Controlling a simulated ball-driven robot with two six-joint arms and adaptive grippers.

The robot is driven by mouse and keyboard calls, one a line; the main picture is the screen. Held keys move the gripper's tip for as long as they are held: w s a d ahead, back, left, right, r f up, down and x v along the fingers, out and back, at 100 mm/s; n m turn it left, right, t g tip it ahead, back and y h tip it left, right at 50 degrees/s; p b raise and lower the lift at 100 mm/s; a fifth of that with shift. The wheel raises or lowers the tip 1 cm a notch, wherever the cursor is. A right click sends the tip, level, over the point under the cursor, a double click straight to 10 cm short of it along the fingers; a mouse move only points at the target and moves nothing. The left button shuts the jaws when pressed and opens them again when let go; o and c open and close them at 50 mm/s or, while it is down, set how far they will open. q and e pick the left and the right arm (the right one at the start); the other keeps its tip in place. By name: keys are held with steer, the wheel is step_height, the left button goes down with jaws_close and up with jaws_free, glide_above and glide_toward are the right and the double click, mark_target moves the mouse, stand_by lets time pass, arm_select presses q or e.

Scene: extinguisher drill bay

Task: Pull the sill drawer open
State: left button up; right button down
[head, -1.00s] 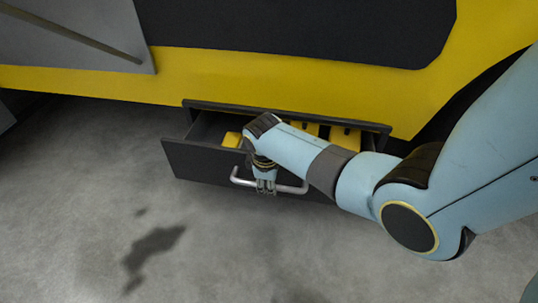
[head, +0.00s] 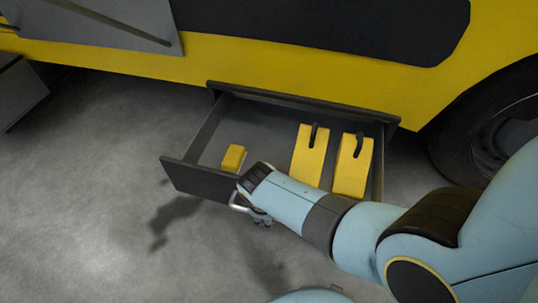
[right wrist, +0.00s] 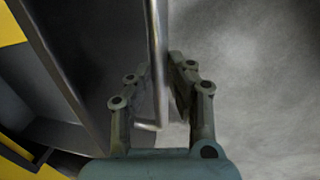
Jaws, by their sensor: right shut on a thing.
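The sill drawer (head: 200,180) is dark grey and stands well out from under the yellow vehicle body in the head view. Its silver bar handle (head: 237,203) is on the front face, partly hidden by my right arm. My right gripper (head: 262,218) is shut on the handle. In the right wrist view, the handle (right wrist: 156,50) runs between the fingers of the right gripper (right wrist: 160,85), with the drawer front (right wrist: 62,62) to its left. My left gripper is not in view.
Inside the drawer lie two yellow wedge-shaped blocks with black handles (head: 309,155) (head: 353,165) and a small yellow block (head: 233,157). A vehicle wheel (head: 495,125) is at the right. The grey floor (head: 90,220) in front and to the left is clear.

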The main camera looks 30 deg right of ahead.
stand_by(0.3)
steer(key=c, duration=1.2)
jaws_free()
steer(key=shift+c, duration=0.2)
